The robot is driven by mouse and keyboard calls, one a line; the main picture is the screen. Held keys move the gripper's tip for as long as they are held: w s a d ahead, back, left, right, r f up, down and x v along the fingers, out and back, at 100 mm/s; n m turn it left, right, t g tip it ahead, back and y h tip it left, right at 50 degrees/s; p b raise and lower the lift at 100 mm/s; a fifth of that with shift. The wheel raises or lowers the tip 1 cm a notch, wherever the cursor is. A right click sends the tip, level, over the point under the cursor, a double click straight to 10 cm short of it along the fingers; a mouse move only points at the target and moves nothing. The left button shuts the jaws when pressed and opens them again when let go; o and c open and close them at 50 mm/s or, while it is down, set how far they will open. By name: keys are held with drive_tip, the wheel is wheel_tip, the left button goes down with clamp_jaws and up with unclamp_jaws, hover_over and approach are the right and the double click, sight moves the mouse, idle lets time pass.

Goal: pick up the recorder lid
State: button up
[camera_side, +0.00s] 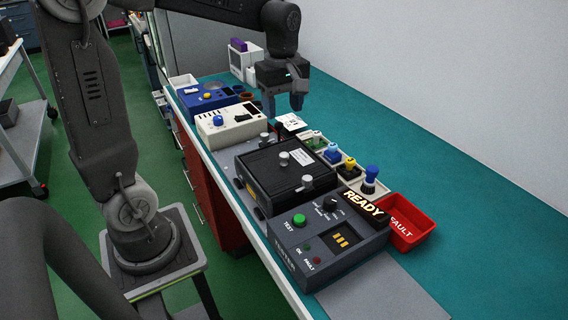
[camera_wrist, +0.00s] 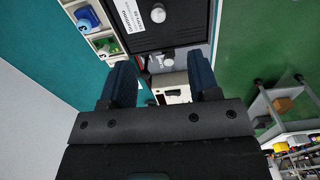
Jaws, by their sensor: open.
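A black lid with a pale round knob in its middle, which looks like the recorder lid (camera_side: 270,172), lies flat on a dark box at the centre of the bench. In the wrist view, the black lid (camera_wrist: 180,28) shows at the top, with its knob and a white label. My gripper (camera_side: 283,106) hangs above the bench, behind and above the lid, apart from it. In the wrist view, my gripper (camera_wrist: 162,82) has its two fingers spread with nothing held between them. The lid's far side is cut off there.
A tester (camera_side: 320,240) with a READY sign stands in front, beside a red FAULT bin (camera_side: 408,222). A cream box (camera_side: 230,124) and a blue box (camera_side: 206,98) stand behind. Several numbered trays with coloured knobs line the lid's right. The teal bench (camera_side: 450,170) is clear at right.

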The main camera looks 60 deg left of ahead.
sight(284, 154)
drive_tip(key=f, duration=1.4)
drive_tip(key=shift+w+a, duration=0.1)
drive_tip(key=shift+w, duration=0.1)
drive_tip(key=c, duration=1)
clamp_jaws()
drive_tip(key=shift+r, duration=0.15)
